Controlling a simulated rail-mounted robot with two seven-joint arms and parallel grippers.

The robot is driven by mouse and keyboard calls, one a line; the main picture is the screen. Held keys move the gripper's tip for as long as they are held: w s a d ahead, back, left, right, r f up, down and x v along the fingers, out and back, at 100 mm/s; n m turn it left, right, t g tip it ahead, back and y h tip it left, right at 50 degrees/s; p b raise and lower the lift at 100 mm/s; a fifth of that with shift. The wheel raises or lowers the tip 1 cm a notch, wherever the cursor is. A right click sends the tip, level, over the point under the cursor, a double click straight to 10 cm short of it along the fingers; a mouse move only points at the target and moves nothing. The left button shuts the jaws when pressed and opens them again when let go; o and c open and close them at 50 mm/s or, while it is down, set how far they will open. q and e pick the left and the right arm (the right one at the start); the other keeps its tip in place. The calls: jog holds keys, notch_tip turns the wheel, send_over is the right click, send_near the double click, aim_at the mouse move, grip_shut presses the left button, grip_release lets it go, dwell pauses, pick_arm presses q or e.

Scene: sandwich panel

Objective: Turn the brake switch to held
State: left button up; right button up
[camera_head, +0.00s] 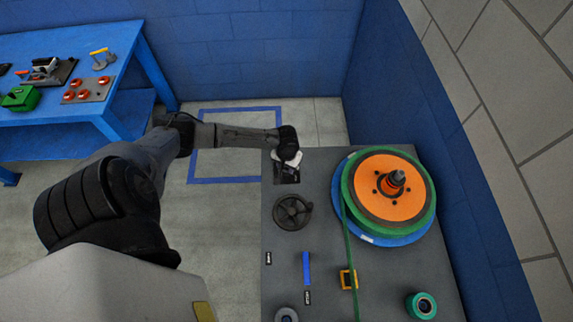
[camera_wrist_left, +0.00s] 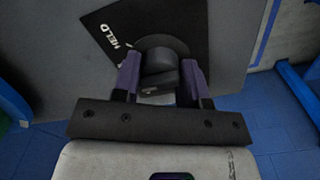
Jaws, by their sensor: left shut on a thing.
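The brake switch is a dark round knob (camera_wrist_left: 158,62) on a black plate (camera_wrist_left: 190,22) in the left wrist view. White lettering reading HELD (camera_wrist_left: 109,36) shows on the plate, up and left of the knob. Another white mark lies nearer the knob, partly hidden. My left gripper (camera_wrist_left: 160,78) is shut on the knob, one purple-grey finger on each side. In the head view my left gripper (camera_head: 286,157) is over the plate (camera_head: 287,176) at the panel's upper left corner and hides the knob. I cannot tell which way the knob points. My right gripper is not in view.
The grey panel (camera_head: 325,235) also bears a black handwheel (camera_head: 292,212), a large orange and green reel (camera_head: 391,187), a green strap (camera_head: 350,260), a blue bar (camera_head: 306,268) and a teal roller (camera_head: 422,305). A blue table (camera_head: 110,45) with parts stands far left. Open floor lies between.

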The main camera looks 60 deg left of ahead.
pick_arm(q)
jog(key=shift+r+m+p, duration=0.2)
jog(key=shift+m+p, duration=0.8)
jog(key=shift+m, duration=0.1)
jog(key=shift+m+p, duration=0.6)
jog(key=shift+m, duration=0.3)
jog(key=m+p, duration=0.1)
jog(key=m, duration=0.2)
jog(key=shift+f, duration=0.1)
jog(key=shift+m+p, duration=0.3)
jog(key=shift+m, duration=1.3)
jog(key=o, duration=0.9)
jog(key=shift+f, duration=0.1)
